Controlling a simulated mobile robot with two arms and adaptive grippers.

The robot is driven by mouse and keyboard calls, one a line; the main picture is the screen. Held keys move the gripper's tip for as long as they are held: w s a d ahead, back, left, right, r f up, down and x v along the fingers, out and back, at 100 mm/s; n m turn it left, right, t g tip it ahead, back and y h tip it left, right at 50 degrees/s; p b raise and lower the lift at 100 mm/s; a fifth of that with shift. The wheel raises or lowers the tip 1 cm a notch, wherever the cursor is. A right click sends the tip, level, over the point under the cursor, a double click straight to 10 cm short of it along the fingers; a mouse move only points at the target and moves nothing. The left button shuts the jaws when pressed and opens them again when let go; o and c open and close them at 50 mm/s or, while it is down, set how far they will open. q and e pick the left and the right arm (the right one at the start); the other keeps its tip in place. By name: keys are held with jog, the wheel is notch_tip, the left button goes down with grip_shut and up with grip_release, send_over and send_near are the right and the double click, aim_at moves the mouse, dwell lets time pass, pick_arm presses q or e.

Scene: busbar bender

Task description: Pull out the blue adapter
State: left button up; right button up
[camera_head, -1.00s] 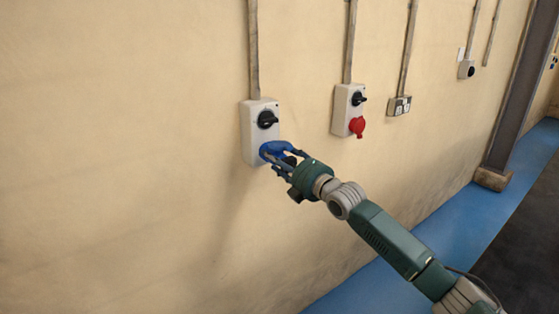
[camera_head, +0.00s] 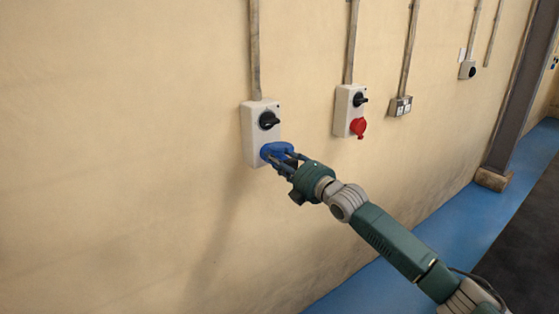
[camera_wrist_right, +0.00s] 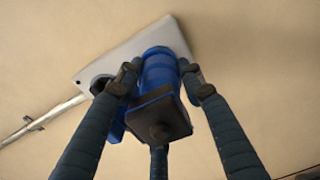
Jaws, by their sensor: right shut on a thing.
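The blue adapter (camera_head: 275,150) is at the lower part of a white wall box (camera_head: 256,136) with a black rotary knob. It also shows in the right wrist view (camera_wrist_right: 160,82), against the box (camera_wrist_right: 125,58). My right gripper (camera_head: 283,158) is shut on the adapter, with fingers on both sides and a third one below it (camera_wrist_right: 160,80). I cannot tell whether the adapter is fully seated in the box or slightly out. My left gripper is not in view.
A second white box (camera_head: 347,110) with a red socket (camera_head: 358,127) is to the right on the same wall. A steel column (camera_head: 516,90) stands at the right. The space before the wall is free.

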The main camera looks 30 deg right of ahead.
aim_at(293, 167)
jog(key=shift+s+d+r, duration=0.15)
jog(key=shift+s, duration=0.85)
jog(key=shift+s+p, duration=0.1)
jog(key=shift+p, duration=0.2)
jog(key=shift+s, duration=0.45)
jog(key=shift+s+p, duration=0.35)
jog(key=shift+s, duration=0.3)
jog(key=shift+s+d+p, duration=0.2)
jog(key=shift+s+p, duration=0.3)
jog(key=shift+s, duration=1.3)
